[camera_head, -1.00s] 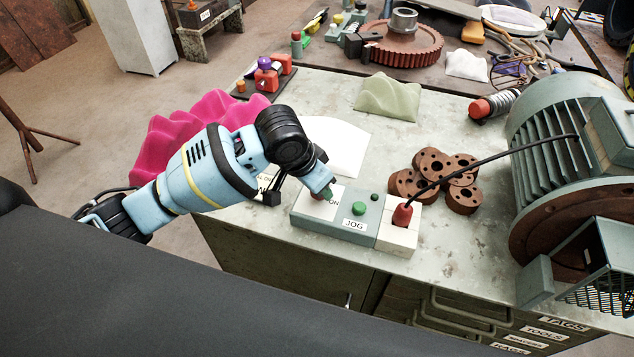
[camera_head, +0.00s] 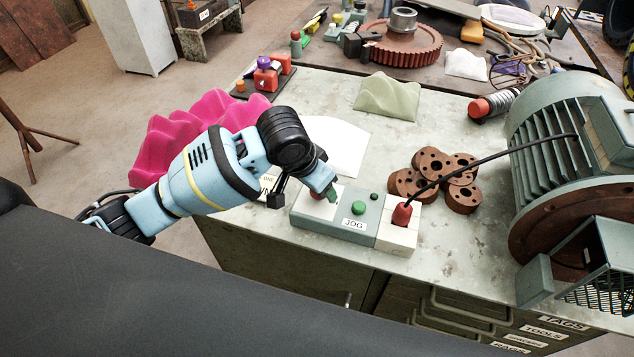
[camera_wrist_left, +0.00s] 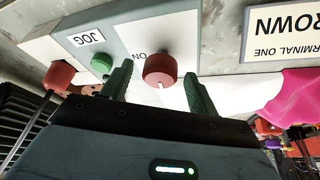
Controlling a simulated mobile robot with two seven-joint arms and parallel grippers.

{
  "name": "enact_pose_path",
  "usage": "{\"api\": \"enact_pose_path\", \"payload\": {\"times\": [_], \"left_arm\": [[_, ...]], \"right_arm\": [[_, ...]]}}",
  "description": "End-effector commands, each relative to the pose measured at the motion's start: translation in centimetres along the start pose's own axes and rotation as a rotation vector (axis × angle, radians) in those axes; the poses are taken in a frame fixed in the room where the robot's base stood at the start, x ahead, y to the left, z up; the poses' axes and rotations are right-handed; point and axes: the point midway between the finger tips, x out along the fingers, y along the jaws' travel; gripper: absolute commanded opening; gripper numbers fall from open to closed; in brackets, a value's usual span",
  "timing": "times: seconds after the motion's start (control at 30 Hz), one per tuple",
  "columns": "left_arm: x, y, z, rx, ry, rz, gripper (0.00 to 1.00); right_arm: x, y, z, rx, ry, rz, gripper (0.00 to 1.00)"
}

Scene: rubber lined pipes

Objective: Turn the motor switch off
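The motor switch is a red round knob (camera_wrist_left: 160,69) with a white mark, on a grey-green control box (camera_head: 346,229). An "ON" label sits beside the knob in the left wrist view. In the head view the knob (camera_head: 316,195) is mostly hidden by my gripper. My left gripper (camera_wrist_left: 155,88) is open, with one green finger on each side of the knob and visible gaps between. In the head view the left gripper (camera_head: 327,190) is low over the left end of the box. My right gripper is not in view.
A green button (camera_head: 358,208) above a "JOG" label and a red plug (camera_head: 402,214) with a black cable sit to the right. Brown drilled discs (camera_head: 436,180) and a large motor (camera_head: 560,130) lie beyond. Pink wavy material (camera_head: 190,125) is behind my left arm.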

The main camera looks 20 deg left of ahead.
Motion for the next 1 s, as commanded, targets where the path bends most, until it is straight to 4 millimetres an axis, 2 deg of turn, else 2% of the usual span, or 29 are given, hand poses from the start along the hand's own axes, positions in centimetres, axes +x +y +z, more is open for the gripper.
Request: {"api": "enact_pose_path", "payload": {"times": [0.27,0.7,1.0], "left_arm": [[-0.5,0.0,0.0,0.001,0.0,0.0,0.59],[-6.7,0.0,-0.1,0.001,0.002,0.0,0.59],[-7.8,0.0,0.0,0.001,0.0,0.0,0.59]], "right_arm": [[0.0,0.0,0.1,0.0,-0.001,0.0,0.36],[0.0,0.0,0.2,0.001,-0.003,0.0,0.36],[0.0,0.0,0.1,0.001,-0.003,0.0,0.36]]}}
